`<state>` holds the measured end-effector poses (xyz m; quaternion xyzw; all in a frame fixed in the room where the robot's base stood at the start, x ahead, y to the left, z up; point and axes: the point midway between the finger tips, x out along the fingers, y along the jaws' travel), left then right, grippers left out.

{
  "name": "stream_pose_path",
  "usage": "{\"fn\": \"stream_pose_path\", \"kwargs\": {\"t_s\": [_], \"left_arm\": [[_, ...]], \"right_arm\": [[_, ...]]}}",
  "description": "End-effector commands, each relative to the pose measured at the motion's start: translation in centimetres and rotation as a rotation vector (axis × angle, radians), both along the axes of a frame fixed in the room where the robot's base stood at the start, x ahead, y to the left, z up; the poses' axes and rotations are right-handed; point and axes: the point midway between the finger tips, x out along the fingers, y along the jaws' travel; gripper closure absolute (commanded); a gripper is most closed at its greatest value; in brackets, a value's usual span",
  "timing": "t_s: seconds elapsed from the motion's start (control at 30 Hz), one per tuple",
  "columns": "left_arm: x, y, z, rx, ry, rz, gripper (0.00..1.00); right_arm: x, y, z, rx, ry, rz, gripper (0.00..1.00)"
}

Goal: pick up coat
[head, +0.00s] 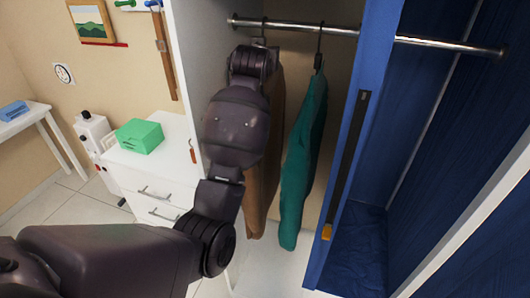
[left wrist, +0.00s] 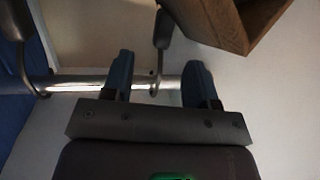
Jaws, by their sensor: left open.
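Two garments hang from the metal rail (head: 300,27) inside the open wardrobe. A brown coat (head: 262,195) is at left, largely hidden behind my left arm. A teal garment (head: 302,165) hangs to its right on a dark hanger (head: 319,45). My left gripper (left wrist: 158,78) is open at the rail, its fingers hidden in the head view. In the left wrist view, a hanger hook (left wrist: 161,40) stands between the two fingertips over the rail (left wrist: 65,84), with no closed grip on it. A second hook (left wrist: 22,65) is farther left. My right gripper is not in view.
A blue wardrobe door or panel (head: 352,130) stands right of the teal garment. A white drawer unit (head: 160,185) with a green box (head: 139,136) stands left. A brown wooden piece (left wrist: 225,22) is near the fingers in the left wrist view.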

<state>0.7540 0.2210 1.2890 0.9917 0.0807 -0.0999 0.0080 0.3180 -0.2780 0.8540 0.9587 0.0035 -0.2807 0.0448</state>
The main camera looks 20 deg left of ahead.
Motion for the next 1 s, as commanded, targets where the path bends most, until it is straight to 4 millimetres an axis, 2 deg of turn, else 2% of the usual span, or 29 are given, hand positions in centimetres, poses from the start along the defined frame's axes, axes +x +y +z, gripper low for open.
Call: {"fn": "stream_pose_path", "kwargs": {"t_s": [0.3,0.5,0.83,1.0], "left_arm": [[3.0,0.8,-0.6,0.001,0.001,0.001,0.47],[4.6,1.0,-1.0,0.0,0.0,0.0,0.47],[4.9,1.1,-1.2,0.0,-0.001,0.0,0.47],[4.9,1.1,-1.2,0.0,-0.001,0.0,0.71]], "right_arm": [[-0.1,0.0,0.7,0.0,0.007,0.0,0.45],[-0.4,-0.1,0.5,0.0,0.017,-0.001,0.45],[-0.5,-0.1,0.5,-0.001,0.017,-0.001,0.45],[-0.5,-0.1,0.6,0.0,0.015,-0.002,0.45]]}}
